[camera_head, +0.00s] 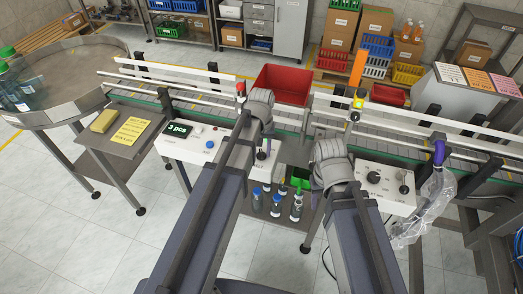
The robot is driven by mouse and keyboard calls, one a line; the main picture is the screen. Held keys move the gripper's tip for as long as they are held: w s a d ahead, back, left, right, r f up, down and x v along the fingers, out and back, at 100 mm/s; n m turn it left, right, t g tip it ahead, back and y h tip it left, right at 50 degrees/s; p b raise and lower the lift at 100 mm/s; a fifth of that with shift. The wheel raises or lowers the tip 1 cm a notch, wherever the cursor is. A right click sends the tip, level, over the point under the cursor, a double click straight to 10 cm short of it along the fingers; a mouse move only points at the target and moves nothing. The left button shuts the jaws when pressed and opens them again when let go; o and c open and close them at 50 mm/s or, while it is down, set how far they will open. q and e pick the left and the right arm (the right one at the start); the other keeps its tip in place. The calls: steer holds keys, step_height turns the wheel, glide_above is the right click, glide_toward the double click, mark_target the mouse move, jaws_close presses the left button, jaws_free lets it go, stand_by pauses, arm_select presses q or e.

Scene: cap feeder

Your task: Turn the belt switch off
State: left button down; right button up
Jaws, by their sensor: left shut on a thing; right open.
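The white control box (188,143) stands in front of the conveyor, left of centre, with a lit display reading "3 pcs" and a blue button. My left gripper (262,150) reaches down over the right end of this box. It is shut on a small dark part there, which looks like the belt switch; my wrist and arm hide most of the grip and the switch position. My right gripper (330,168) is open, left of a second white box (385,186) with dark knobs; its fingertips are mostly hidden by the wrist.
The conveyor (290,118) runs across behind both boxes. A red bin (281,84) stands behind it. Several capped bottles (276,203) stand on a low shelf between my arms. A round table (60,75) holds bottles at left. A purple-topped tube with clear bag (438,155) is at right.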

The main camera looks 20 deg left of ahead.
mark_target(262, 153)
stand_by(0.4)
arm_select(q)
steer(key=shift+c, duration=2.1)
jaws_free()
step_height(262, 153, up, 8)
steer(key=p, duration=0.8)
steer(key=shift+f, duration=0.1)
steer(key=shift+s, duration=0.1)
